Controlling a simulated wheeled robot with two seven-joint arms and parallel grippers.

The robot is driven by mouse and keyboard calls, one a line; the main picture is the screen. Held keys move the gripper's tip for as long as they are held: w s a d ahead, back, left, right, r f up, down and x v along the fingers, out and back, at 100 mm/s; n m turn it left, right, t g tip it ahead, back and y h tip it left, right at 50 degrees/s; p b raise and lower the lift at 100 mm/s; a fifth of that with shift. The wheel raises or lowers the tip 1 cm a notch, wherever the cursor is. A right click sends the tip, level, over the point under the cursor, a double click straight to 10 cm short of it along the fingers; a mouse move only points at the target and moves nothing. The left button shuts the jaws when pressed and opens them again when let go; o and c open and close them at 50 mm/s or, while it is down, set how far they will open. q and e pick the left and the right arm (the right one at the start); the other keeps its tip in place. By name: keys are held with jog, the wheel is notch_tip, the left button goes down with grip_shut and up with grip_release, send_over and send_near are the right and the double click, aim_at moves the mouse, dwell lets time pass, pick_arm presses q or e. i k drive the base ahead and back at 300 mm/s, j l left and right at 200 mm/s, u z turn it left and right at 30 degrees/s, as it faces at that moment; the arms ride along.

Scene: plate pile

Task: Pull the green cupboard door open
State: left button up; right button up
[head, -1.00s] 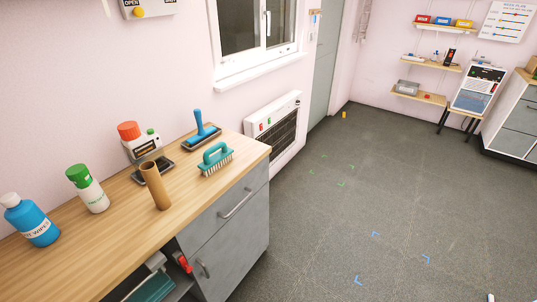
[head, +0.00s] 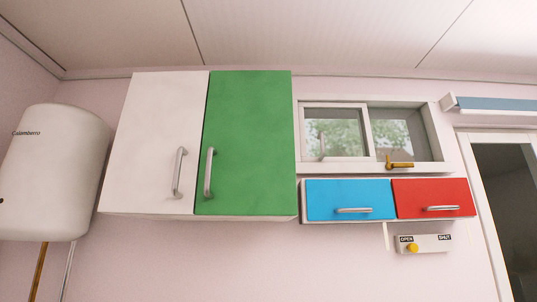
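The green cupboard door (head: 250,140) is the right-hand door of a wall cupboard in the head view. It is closed. Its upright silver handle (head: 209,172) sits low on the door's left edge. The white door (head: 160,135) beside it is closed too, with its own upright silver handle (head: 179,172) near its right edge. Neither of my grippers is in view.
A white boiler (head: 55,170) hangs left of the cupboard. A window (head: 435,160) is to the right, above a blue cabinet (head: 340,197) and a red cabinet (head: 420,195). An OPEN/SHUT switch box (head: 432,244) is below. A doorway is at far right.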

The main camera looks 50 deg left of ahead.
aim_at(247, 162)
jog(key=u, duration=1.8)
